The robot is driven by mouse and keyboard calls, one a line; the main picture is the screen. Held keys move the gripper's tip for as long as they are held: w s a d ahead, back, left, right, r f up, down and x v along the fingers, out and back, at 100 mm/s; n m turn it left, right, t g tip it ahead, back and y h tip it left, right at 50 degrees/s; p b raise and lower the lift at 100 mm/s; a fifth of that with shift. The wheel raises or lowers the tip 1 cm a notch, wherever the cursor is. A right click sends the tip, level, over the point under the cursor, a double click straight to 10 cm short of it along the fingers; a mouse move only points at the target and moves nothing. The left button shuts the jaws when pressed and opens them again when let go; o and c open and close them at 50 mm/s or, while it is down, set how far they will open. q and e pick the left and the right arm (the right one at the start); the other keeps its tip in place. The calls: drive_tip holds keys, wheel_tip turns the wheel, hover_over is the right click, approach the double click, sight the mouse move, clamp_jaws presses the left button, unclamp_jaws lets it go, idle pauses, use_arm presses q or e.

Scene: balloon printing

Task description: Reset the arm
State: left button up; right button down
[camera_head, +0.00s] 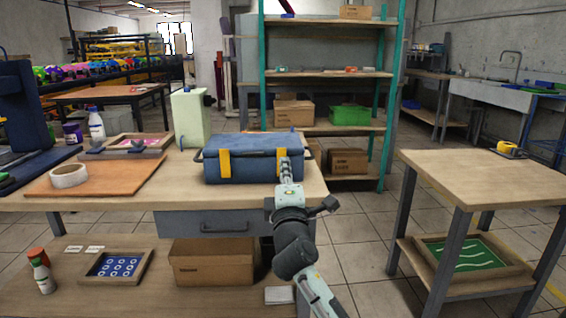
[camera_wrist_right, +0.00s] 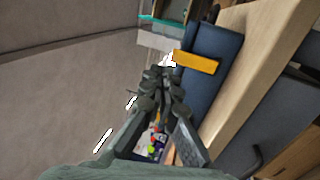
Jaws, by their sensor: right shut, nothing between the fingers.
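My right gripper (camera_head: 285,163) is in front of the right part of a blue toolbox with yellow latches (camera_head: 252,165) in the head view. The toolbox stands on the wooden workbench (camera_head: 120,200). In the right wrist view the gripper's fingers (camera_wrist_right: 162,75) are together with nothing between them. The toolbox (camera_wrist_right: 205,85) and a yellow latch (camera_wrist_right: 195,62) show just beside the fingers. I cannot tell whether the fingers touch the box. My left gripper is not in view.
A pale green canister (camera_head: 191,117), a tape roll (camera_head: 69,176) and a framed screen (camera_head: 128,146) stand on the bench. A second wooden table (camera_head: 485,178) stands at right, with open floor between. Shelves (camera_head: 325,75) stand behind.

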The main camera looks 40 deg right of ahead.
drive_tip(key=s+a, duration=0.2)
drive_tip(key=s, duration=0.2)
drive_tip(key=s+a+f+m+g+y+p, duration=0.1)
drive_tip(key=s+f+m+g+y, duration=0.25)
drive_tip(key=f, duration=1.05)
drive_tip(key=s+a+f+m+g+y, duration=0.2)
drive_tip(key=s+f+g, duration=0.15)
drive_tip(key=f, duration=1.05)
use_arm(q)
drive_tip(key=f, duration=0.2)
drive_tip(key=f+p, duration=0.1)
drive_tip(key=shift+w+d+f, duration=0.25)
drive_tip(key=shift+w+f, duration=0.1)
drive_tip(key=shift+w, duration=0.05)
use_arm(e)
drive_tip(key=s+a+f+m+g+y, duration=0.2)
drive_tip(key=s+a+f+g, duration=0.1)
drive_tip(key=s+f, duration=0.5)
drive_tip(key=s+a+f+m+g+y, duration=0.2)
drive_tip(key=s+a+f+g, duration=0.1)
drive_tip(key=s+f, duration=0.6)
drive_tip(key=shift+s+m+g, duration=0.15)
drive_tip(key=shift+m+g, duration=0.2)
drive_tip(key=shift+g, duration=0.55)
